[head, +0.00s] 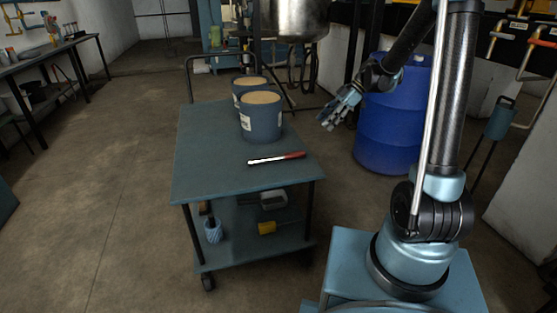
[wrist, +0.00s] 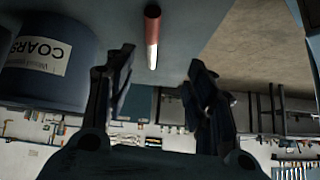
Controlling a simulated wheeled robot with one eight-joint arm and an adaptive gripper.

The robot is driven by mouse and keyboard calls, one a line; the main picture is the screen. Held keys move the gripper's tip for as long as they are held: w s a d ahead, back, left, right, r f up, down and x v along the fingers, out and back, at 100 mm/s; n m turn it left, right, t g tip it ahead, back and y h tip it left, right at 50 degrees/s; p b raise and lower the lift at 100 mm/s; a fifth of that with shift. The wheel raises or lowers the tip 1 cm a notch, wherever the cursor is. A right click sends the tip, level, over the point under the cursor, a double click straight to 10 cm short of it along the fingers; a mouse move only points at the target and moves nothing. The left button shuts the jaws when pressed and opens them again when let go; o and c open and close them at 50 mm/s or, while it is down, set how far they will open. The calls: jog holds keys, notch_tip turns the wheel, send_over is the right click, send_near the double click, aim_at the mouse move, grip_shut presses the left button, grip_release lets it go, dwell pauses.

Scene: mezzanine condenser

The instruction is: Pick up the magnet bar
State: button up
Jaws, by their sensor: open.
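The magnet bar (head: 276,158) is a thin rod with a white metal length and a red handle. It lies on the top of the blue-grey cart (head: 200,172), toward the right front side, with its red end to the right. In the wrist view the bar (wrist: 152,38) lies ahead, its line falling between my fingers, with the red end at the top. My gripper (head: 340,108) is raised to the right of the cart, apart from the bar. In the wrist view my gripper (wrist: 160,68) is open with nothing between its fingers.
Two blue tubs with tan contents stand on the cart behind the bar; the nearer tub (head: 261,120) also shows in the wrist view (wrist: 48,62). A blue drum (head: 390,130) stands right of the cart. The cart's lower shelf (head: 240,250) holds several items. The floor at left is clear.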

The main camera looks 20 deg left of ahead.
jog(key=w+a+f+n, duration=0.1)
jog(key=a, duration=0.1)
send_near(290, 152)
jog(key=f, duration=0.1)
jog(key=s+a+f, duration=0.1)
jog(key=f, duration=0.1)
jog(key=shift+s+a+f+n+g, duration=0.1)
jog(key=shift+s+a+n+g, duration=0.1)
jog(key=shift+s+n+g, duration=0.1)
jog(key=shift+a+x, duration=0.15)
jog(key=shift+x, duration=1.2)
jog(key=shift+a+x, duration=0.15)
jog(key=shift+x, duration=1.2)
jog(key=shift+w+r, duration=0.15)
jog(key=shift+r, duration=0.1)
grip_shut()
